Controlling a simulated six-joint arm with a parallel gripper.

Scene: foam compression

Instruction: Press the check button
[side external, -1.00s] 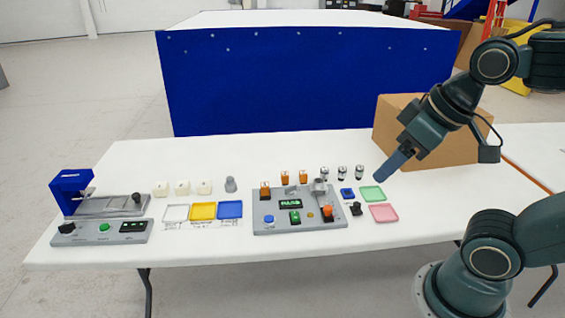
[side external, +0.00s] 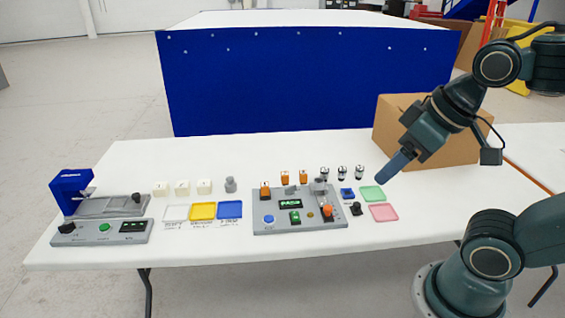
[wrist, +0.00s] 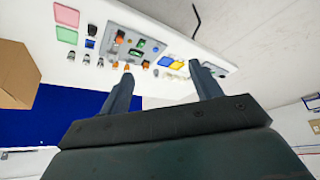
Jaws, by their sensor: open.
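A grey control panel (side external: 263,220) sits mid-table. It has a display with green lettering (side external: 290,204), a blue button (side external: 269,219), a green button (side external: 295,217) and an orange part (side external: 327,211). Which one is the check button cannot be read at this size. A second grey panel (side external: 90,238) at the left has a black knob, a green button (side external: 104,227) and a display (side external: 133,226). My gripper (side external: 384,179) hangs above the table's right side, right of the mid-table panel and apart from it. In the wrist view my gripper (wrist: 161,66) is open and empty.
A cardboard box (side external: 440,145) stands behind my gripper. Green (side external: 372,194) and pink (side external: 383,212) trays lie below it. White, yellow and blue trays (side external: 230,209) lie left of the middle panel. Several small cylinders (side external: 342,172) and white blocks (side external: 182,188) stand behind.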

